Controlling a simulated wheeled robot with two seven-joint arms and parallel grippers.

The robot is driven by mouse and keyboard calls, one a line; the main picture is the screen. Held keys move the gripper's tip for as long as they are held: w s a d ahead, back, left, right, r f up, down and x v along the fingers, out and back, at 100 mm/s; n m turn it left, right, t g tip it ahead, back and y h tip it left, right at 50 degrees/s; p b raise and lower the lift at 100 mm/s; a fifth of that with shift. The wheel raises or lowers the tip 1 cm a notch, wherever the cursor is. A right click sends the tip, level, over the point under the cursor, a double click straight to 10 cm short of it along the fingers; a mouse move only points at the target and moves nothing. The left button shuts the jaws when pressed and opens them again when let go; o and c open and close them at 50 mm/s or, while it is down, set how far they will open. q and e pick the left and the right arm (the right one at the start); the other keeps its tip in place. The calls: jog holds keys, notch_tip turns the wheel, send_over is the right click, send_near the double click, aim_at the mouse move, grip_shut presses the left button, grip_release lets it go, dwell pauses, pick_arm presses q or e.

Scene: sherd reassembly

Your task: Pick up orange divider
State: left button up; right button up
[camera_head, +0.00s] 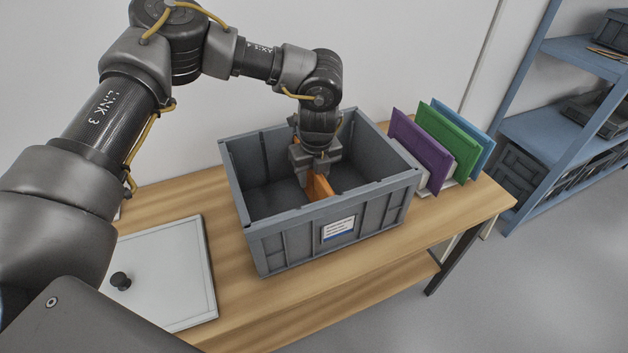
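The orange divider (319,187) stands inside the grey crate (262,247), partly hidden by my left gripper. My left gripper (311,173) points down into the crate, right at the orange divider. One finger shows on the divider's left side; the other is hard to make out. I cannot tell whether the fingers are pressed on the divider or stand slightly apart from it. The divider's lower part is hidden by the crate's front wall. My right gripper is not in view.
A white rack (437,182) right of the crate holds a purple panel (416,147), a green panel (448,138) and a blue panel (478,141). A grey lid (170,270) with a black knob lies left on the wooden table (365,254). Blue shelves (560,134) stand at right.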

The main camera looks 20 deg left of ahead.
pick_arm(q)
grip_shut()
dwell(0.3)
jog(key=shift+r, duration=0.1)
